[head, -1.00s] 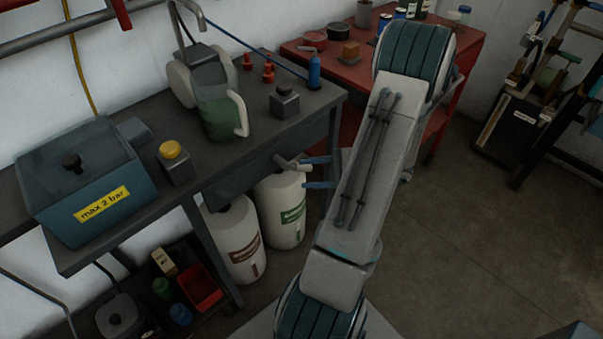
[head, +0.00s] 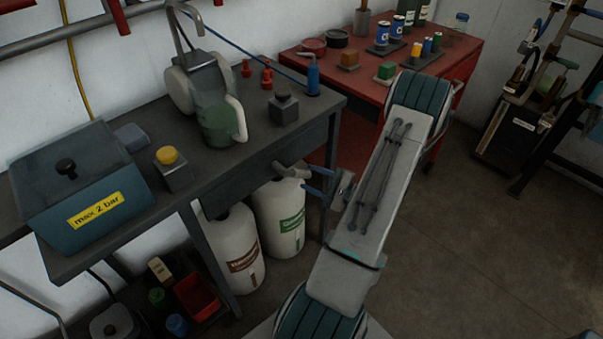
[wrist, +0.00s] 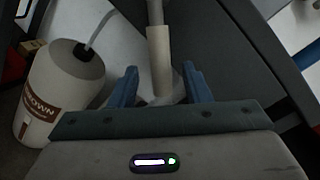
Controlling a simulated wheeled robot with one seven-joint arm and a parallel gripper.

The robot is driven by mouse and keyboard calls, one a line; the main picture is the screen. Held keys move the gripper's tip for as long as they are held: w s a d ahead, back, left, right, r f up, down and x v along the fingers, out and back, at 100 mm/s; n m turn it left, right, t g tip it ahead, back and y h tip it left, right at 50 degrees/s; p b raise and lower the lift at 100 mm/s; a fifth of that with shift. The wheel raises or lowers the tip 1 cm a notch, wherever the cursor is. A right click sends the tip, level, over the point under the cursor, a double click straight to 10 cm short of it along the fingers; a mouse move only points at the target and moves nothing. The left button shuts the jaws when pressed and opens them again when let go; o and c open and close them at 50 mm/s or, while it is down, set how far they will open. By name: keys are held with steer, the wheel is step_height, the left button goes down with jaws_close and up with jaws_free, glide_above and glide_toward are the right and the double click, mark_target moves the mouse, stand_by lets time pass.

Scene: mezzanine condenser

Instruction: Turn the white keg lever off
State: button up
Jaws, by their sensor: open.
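A pale lever (head: 290,169) sticks out below the front edge of the dark workbench, above the white keg with a green label (head: 285,228). In the wrist view the pale lever (wrist: 159,55) runs upright between my two blue fingers. My gripper (head: 318,180) is open, with its fingers pointing left at the lever; it also shows in the wrist view (wrist: 160,75). I cannot tell whether either finger touches the lever. The lever's base is partly hidden behind the gripper. A white keg with a brown label (wrist: 62,85) stands to the left in the wrist view.
The workbench (head: 225,175) overhangs the kegs closely. It carries a blue box (head: 80,185), a green jug (head: 218,122) and a grey block with a yellow knob (head: 172,165). A red cabinet (head: 345,150) stands behind my arm.

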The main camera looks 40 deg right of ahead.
mark_target(305, 176)
steer(key=shift+x, duration=2)
jaws_close()
steer(key=shift+a, duration=0.1)
